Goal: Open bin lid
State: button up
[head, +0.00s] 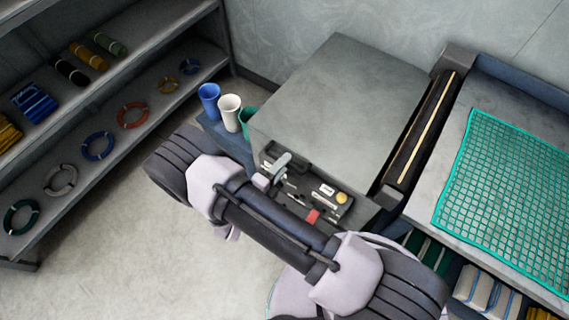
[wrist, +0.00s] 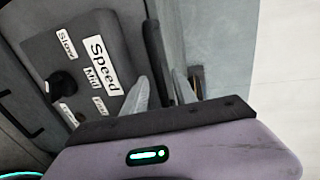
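A large grey box with a flat grey top (head: 345,90) stands in the middle of the head view. The top lies flat and looks closed; I cannot tell for sure that it is the bin lid. A dark handle (head: 288,157) is on its front; a dark bar, seemingly this handle, shows in the wrist view (wrist: 153,45). My gripper (head: 277,172) is at the front by the handle, partly hidden by my arm. In the wrist view its two pale fingers (wrist: 160,88) stand apart, one on each side of the bar. Whether they touch it is unclear.
A control panel (wrist: 85,65) with speed labels and a knob is close left of my fingers. Blue, white and green cups (head: 229,112) stand left of the box. A net table (head: 480,120) is at right, a shelf (head: 120,95) at left. Floor between is clear.

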jog(key=shift+w+d, duration=0.3)
jog(key=shift+w, duration=0.15)
grip_shut()
dwell(1.1)
